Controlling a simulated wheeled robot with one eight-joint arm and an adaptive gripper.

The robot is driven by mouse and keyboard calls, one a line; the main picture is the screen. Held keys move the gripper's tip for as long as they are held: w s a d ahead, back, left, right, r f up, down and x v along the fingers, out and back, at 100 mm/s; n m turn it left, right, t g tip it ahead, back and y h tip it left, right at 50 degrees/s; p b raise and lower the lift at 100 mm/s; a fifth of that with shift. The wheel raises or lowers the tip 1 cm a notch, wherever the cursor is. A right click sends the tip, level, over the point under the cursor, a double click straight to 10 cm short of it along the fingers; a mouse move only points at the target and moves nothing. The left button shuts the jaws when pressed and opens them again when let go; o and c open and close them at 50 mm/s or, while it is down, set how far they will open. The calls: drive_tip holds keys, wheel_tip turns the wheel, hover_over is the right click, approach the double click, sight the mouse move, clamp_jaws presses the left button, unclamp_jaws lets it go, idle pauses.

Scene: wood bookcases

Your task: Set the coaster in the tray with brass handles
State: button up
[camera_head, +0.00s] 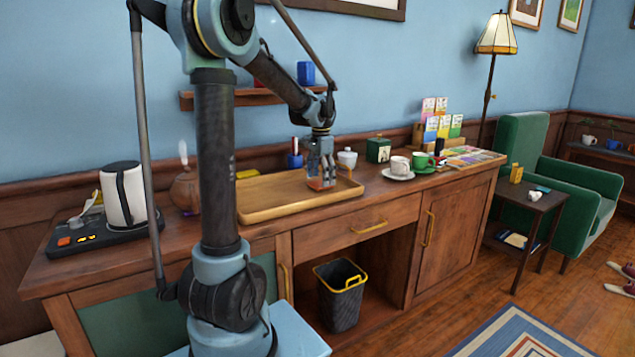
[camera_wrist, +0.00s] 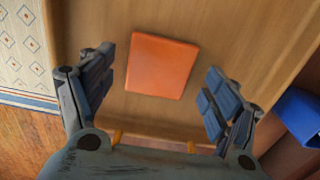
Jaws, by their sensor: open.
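The tray (camera_head: 275,203) is light wood and lies on the sideboard top; its floor (camera_wrist: 215,35) fills much of the wrist view. Two small brass-coloured pieces (camera_wrist: 190,146), seemingly a handle of the tray, show at the bottom of the wrist view. The coaster (camera_wrist: 162,66) is an orange square lying flat on the tray floor. In the head view it is a small orange patch (camera_head: 320,184) under the fingers, near the tray's right end. My gripper (camera_head: 322,180) is open over the coaster. In the wrist view its fingers (camera_wrist: 158,90) stand apart on either side, not touching the coaster.
A blue pen cup (camera_head: 295,161) and a white lidded pot (camera_head: 347,157) stand behind the tray. A cup on a saucer (camera_head: 398,174) is to the right. A brown pot (camera_head: 186,192) and white kettle (camera_head: 124,195) stand left. A wall shelf (camera_head: 250,97) hangs above.

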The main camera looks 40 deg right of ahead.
sight(320, 184)
wheel_tip(320, 184, up, 11)
idle(0.4)
drive_tip(key=shift+s, duration=0.1)
idle(0.4)
